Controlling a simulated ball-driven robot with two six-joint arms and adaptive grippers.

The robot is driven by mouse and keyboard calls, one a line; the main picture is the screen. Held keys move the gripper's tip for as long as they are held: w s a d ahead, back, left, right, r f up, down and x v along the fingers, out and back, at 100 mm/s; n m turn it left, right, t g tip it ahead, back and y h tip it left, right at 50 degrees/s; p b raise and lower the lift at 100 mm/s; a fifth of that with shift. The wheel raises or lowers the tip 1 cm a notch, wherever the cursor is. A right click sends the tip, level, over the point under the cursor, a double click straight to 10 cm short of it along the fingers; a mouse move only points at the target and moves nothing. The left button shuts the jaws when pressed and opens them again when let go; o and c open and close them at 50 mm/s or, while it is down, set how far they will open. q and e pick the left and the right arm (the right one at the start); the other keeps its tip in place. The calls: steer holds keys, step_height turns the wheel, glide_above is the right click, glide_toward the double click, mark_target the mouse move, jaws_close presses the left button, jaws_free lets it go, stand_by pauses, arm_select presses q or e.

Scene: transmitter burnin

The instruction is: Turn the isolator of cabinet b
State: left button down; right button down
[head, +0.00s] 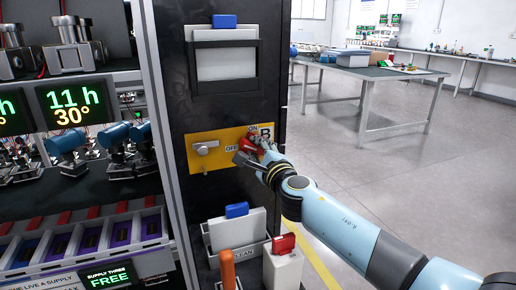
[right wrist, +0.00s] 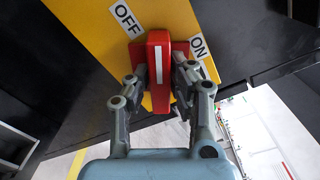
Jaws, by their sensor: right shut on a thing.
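Cabinet b (head: 195,105) is a dark cabinet with a yellow plate (head: 222,162) marked B, ON and OFF. Its isolator is a red handle (right wrist: 158,48) with a white stripe, close in the right wrist view. There the stripe points between the OFF label (right wrist: 126,18) and the ON label (right wrist: 199,47). My right gripper (right wrist: 160,78) is shut on the red handle, one finger on each side. In the head view my right gripper (head: 254,158) partly covers the isolator. My left gripper is not in view.
A silver latch handle (head: 205,147) sits left of the isolator on the plate. Below are a document holder (head: 237,232), an orange handle (head: 227,268) and a white box with a red top (head: 283,266). A rack with displays (head: 70,105) stands left. Open floor lies right.

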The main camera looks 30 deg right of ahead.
steer(key=shift+n, duration=0.7)
steer(key=shift+f, duration=0.1)
steer(key=shift+n+p, duration=0.45)
steer(key=shift+n, duration=0.15)
steer(key=shift+n+p, duration=0.4)
steer(key=shift+n, duration=1.5)
steer(key=c, duration=1.5)
jaws_free()
steer(key=o, duration=1)
steer(key=shift+s+p, duration=0.2)
steer(key=shift+p, duration=0.15)
steer(key=shift+s+a, duration=0.25)
steer(key=shift+s, duration=0.45)
steer(key=shift+p+v, duration=0.6)
steer(key=shift+v, duration=0.9)
steer(key=shift+s+a, duration=0.1)
steer(key=shift+s, duration=0.4)
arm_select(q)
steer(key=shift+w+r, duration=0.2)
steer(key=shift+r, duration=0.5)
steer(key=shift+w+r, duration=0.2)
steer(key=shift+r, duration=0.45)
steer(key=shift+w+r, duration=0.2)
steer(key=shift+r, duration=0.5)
arm_select(e)
steer(key=shift+s, duration=0.1)
